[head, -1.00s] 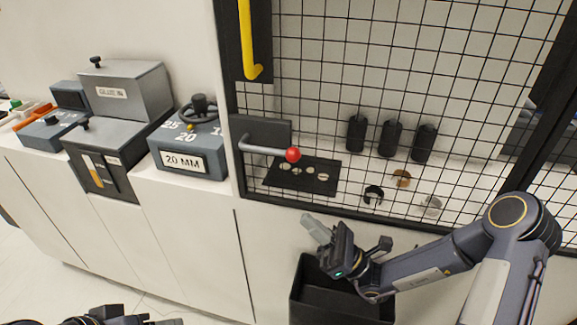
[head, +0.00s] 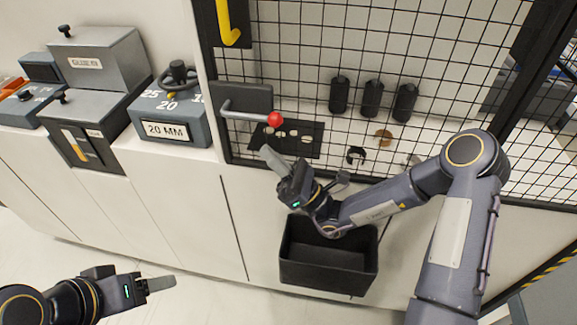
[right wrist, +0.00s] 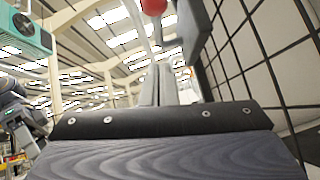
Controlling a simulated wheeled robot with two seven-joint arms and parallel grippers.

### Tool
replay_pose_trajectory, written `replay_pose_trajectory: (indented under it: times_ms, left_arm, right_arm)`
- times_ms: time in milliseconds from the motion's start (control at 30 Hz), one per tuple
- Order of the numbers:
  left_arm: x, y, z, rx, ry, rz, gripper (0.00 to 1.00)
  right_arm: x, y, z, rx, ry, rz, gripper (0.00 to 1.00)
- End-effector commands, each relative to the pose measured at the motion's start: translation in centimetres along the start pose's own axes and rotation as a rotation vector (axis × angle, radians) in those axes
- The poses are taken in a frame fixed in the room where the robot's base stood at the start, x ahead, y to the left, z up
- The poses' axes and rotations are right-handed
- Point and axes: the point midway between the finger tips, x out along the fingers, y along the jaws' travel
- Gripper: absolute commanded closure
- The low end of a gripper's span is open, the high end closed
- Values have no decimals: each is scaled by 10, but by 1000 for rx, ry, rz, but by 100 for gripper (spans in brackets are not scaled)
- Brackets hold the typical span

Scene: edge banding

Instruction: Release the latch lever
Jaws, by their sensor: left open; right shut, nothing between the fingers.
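The latch lever (head: 246,115) is a grey bent bar ending in a red ball knob (head: 275,118). It sits on a dark latch plate (head: 245,97) at the lower left of the mesh door. My right gripper (head: 268,157) is shut and empty, just below the red knob and in front of the door frame. In the right wrist view the red knob (right wrist: 153,6) shows at the top edge, beyond the shut fingers (right wrist: 160,85). My left gripper (head: 160,284) is at the lower left, over the floor, far from the lever, and open.
A mesh door (head: 420,60) with a yellow handle (head: 228,25) encloses black cylinders (head: 372,98) and ring pieces. A black bin (head: 328,265) stands below my right forearm. A 20 MM dial box (head: 168,125) and grey machine (head: 95,75) are on the left counter.

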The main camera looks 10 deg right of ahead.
Motion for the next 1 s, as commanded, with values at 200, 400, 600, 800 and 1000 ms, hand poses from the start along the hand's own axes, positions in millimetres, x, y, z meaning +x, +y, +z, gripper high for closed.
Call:
replay_pose_trajectory:
  times_ms: [200,400,600,800,1000]
  left_arm:
    - [-14,6,-7,0,0,0,33]
    - [-18,8,-9,0,0,0,33]
    - [-18,8,-9,0,0,0,33]
    - [-18,8,-9,0,0,0,33]
    - [-24,11,-12,0,0,0,33]
  right_arm:
    - [33,1,19,-3,0,1,100]
    - [42,0,28,-1,0,-1,100]
    - [43,0,28,0,0,-1,100]
    - [43,0,28,0,1,-1,100]
    - [49,-7,32,-6,31,-6,100]
